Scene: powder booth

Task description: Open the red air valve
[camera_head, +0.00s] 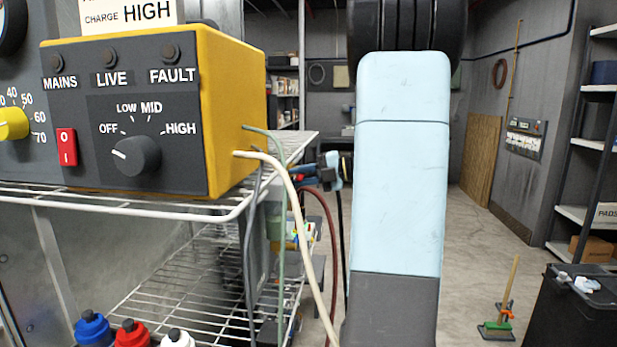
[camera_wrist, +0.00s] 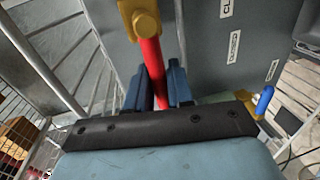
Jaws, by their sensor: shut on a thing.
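The red air valve handle (camera_wrist: 152,62) is a red lever that runs down from a yellow brass fitting (camera_wrist: 138,14) in the wrist view. My gripper (camera_wrist: 158,85) has its two dark blue fingers on either side of the red lever and is shut on it. A bit of red shows at the fingertips there, too small to make out.
A yellow control box (camera_head: 235,110) stands on a wire shelf (camera_head: 120,200) at left, with cables hanging near my arm. A blue lever (camera_wrist: 264,101) is right of my gripper. A grey panel (camera_wrist: 205,60) bears white labels. Floor at right is mostly clear; a black bin (camera_head: 580,310) stands there.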

